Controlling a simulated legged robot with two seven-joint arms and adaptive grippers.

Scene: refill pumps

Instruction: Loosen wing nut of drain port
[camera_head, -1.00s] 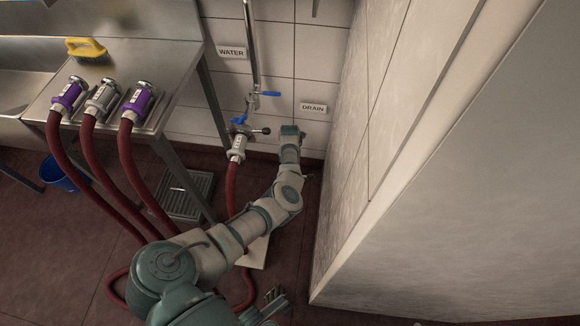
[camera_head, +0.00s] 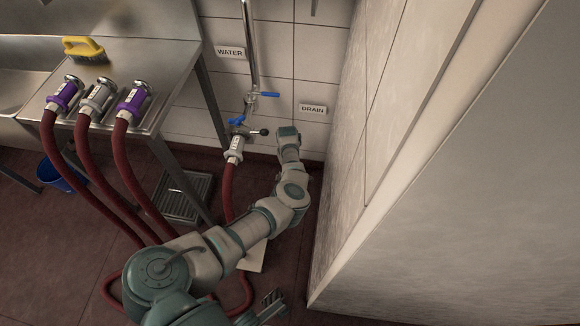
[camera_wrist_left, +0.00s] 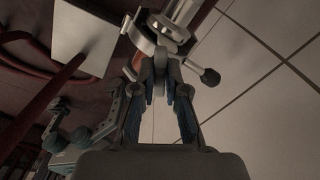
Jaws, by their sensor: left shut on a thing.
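The drain port's valve assembly (camera_head: 236,144) is on the tiled wall, left of the DRAIN sign (camera_head: 313,109), with a red hose below it. In the left wrist view the metal clamp and fitting (camera_wrist_left: 172,24) are at the top, with a black ball-ended lever (camera_wrist_left: 209,77) to the right. My left gripper (camera_wrist_left: 160,58) has its tips together on a small part at the clamp, which looks like the wing nut; the fingertips largely hide it. In the head view my own wrist hides the left fingers. My right gripper (camera_head: 270,304) is low near the floor, away from the port; its opening is unclear.
A steel table (camera_head: 160,95) with purple and grey hose couplings and a yellow brush (camera_head: 85,48) stands at left. A blue-handled valve (camera_head: 262,95) is above the port. A wall (camera_head: 345,170) closes off the right. A floor grate (camera_head: 185,197) and blue bucket (camera_head: 62,172) are below.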

